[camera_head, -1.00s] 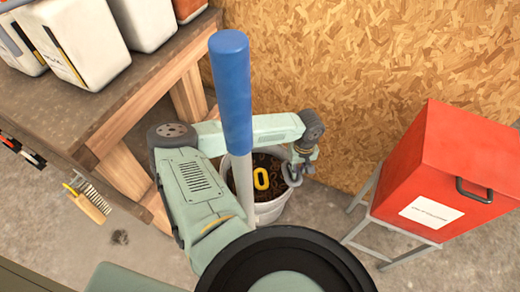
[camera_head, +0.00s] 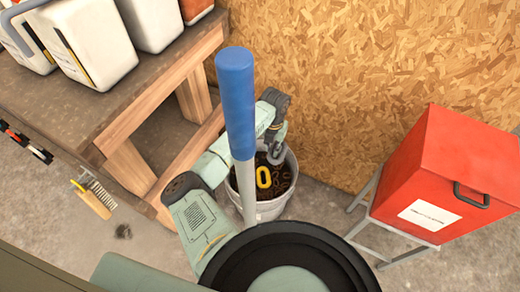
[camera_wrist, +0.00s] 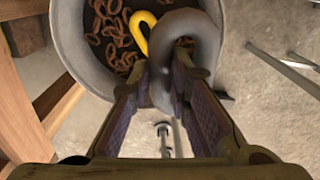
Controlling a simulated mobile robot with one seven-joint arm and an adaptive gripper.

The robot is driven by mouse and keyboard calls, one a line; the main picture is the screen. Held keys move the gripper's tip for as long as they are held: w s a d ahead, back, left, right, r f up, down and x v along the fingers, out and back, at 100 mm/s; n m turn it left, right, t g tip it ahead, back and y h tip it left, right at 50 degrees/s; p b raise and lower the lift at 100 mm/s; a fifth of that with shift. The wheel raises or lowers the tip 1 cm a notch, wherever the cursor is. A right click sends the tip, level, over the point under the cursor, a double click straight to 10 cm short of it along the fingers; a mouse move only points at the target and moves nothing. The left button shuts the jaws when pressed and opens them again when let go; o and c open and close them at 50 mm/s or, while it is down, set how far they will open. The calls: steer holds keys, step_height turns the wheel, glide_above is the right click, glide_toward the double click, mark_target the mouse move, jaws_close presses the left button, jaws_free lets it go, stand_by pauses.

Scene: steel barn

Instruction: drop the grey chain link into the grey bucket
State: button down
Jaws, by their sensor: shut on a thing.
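The grey chain link (camera_wrist: 205,28) is a thick ring in the wrist view. My gripper (camera_wrist: 160,72) is shut on one side of it, with the right finger's tip in the ring's opening. The grey bucket (camera_wrist: 68,45) lies beyond, and the link overlaps its right rim in this view. In the head view the bucket (camera_head: 270,211) stands on the floor, partly behind a blue-topped pole. My wrist reaches to the bucket's far side there, and the fingers are hard to make out. The link's exact height over the rim cannot be told.
A yellow link (camera_head: 263,177) and rusty chain (camera_wrist: 112,30) lie in the bucket. A wooden workbench (camera_head: 130,100) with white containers is at left. A red box (camera_head: 440,175) on a metal stand is at right. A chipboard wall (camera_head: 340,70) stands behind. The blue-topped pole (camera_head: 236,100) rises in front.

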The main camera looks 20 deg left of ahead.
steer(key=s+a+f+n+b, duration=0.2)
steer(key=a+f+n+b, duration=0.2)
steer(key=f+n, duration=0.3)
steer(key=shift+n+b, duration=0.6)
steer(key=shift+n, duration=0.1)
steer(key=shift+f, duration=0.1)
steer(key=c, duration=1.4)
jaws_free()
step_height(320, 180, up, 12)
